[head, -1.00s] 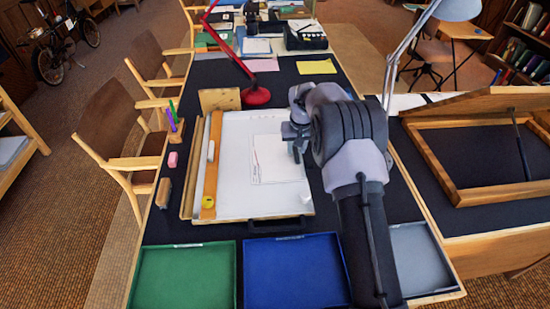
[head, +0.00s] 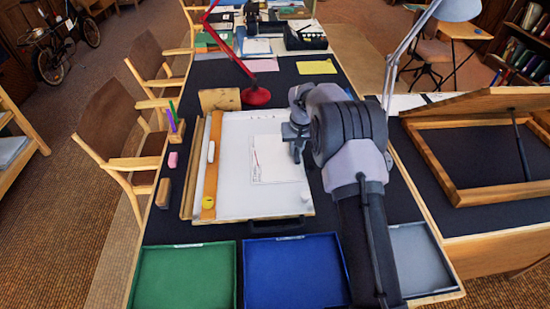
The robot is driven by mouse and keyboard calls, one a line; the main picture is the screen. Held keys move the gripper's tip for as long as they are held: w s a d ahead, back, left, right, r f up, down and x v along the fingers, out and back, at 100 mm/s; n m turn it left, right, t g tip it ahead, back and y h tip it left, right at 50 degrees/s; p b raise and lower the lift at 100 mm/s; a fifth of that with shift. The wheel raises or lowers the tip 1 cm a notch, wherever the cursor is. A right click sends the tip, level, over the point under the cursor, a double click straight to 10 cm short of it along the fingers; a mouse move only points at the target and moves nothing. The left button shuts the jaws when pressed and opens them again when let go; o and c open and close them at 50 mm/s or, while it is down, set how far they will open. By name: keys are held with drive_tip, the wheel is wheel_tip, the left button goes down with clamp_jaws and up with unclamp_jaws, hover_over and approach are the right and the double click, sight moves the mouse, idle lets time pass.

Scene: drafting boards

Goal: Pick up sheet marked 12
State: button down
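A white sheet (head: 276,162) with a thin drawn border and a small red mark lies flat on the white drafting board (head: 236,140). Any number on it is too small to read. My gripper (head: 297,150) is at the sheet's upper right edge, pointing down. My own arm covers the area right of it. The fingertips are too small and dark to tell whether they are open, shut or touching the sheet.
A wooden straightedge (head: 212,165) lies along the board's left side, with a yellow tape (head: 208,202) on it. Green (head: 186,276), blue (head: 294,270) and grey (head: 418,258) trays sit in front. A red lamp (head: 257,96) stands behind the board.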

drive_tip(key=shift+r, duration=0.15)
wheel_tip(320, 180, up, 7)
drive_tip(key=a+p, duration=0.1)
drive_tip(key=p, duration=0.4)
idle(0.5)
